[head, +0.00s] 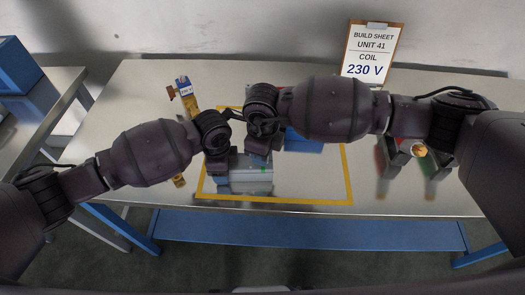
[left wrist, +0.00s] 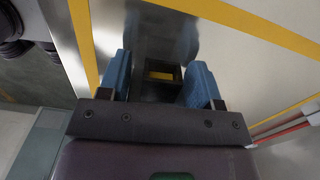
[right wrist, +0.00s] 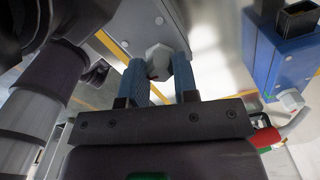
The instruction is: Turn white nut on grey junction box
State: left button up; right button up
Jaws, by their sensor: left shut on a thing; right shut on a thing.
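The grey junction box (head: 249,184) stands inside the yellow taped area, partly hidden under my grippers; its grey side with bolts shows in the right wrist view (right wrist: 143,14). The white nut (right wrist: 158,60) is a hexagonal piece at the grey box. My right gripper (right wrist: 160,80) is shut on it, a blue finger on each side. My left gripper (left wrist: 160,85) is shut on a dark part with a yellow patch (left wrist: 160,76) between its blue fingers. I cannot tell clearly which part this is; in the head view the gripper is at the box's left end.
A blue box (head: 303,143) stands close by on the right; the right wrist view shows a white nut (right wrist: 290,100) on it. A build sheet (head: 371,50) reading COIL 230 V stands at the back. Dark bins (head: 397,158) are at the right, a yellow labelled part (head: 187,90) at the left.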

jog(key=o, duration=0.9)
jog(key=shift+o, duration=0.2)
jog(key=shift+r, duration=0.15)
notch_tip(320, 180, up, 12)
